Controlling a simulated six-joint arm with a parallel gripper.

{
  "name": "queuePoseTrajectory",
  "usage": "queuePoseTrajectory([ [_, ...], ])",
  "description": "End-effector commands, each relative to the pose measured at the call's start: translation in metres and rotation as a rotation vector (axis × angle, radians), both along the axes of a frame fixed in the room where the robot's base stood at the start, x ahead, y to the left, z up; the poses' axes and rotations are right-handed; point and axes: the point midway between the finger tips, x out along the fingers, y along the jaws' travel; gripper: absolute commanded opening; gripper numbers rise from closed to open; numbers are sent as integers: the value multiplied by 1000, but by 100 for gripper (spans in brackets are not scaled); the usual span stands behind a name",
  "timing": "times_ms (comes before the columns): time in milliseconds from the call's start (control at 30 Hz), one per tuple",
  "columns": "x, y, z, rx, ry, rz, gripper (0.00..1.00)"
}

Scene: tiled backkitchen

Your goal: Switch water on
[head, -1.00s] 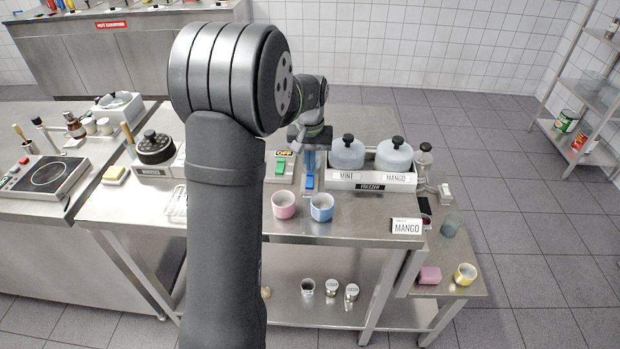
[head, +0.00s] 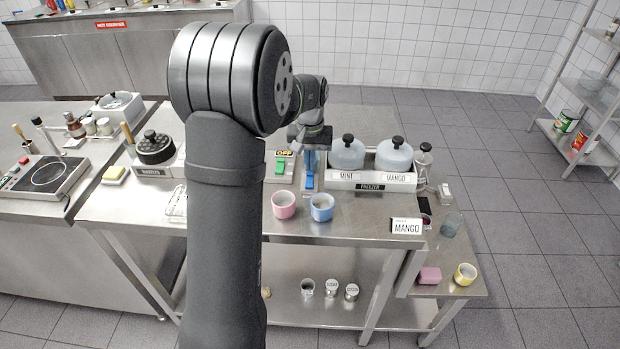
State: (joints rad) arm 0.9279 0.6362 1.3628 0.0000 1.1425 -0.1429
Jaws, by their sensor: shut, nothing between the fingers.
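A small panel with a sign reading OFF (head: 284,153) stands at the back of the steel table, with a green switch (head: 280,168) below the sign. A blue switch (head: 309,181) sits just to its right, under a blue upright part (head: 309,160). My gripper (head: 308,147) is shut and empty, pointing down above the blue switch. Its fingertips are small and partly hidden, so I cannot tell whether they touch the blue part. A pink cup (head: 284,204) and a blue cup (head: 321,207) stand in front of the switches.
A freezer box (head: 370,187) with mint and mango tubs stands right of my gripper. A MANGO card (head: 407,227) stands at the table's right front. My arm hides part of the table.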

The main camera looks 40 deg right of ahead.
Motion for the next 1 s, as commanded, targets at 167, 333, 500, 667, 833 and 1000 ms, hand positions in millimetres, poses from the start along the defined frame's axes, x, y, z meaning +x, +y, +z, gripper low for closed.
queuePoseTrajectory([
  [167,0,0,0,0,0,0,0],
  [333,0,0,-1,0,0,0,0],
  [500,0,0,-3,0,0,0,0],
  [667,0,0,-6,0,0,0,0],
  [833,0,0,-8,0,0,0,0],
  [1000,0,0,-11,1,1,0,0],
])
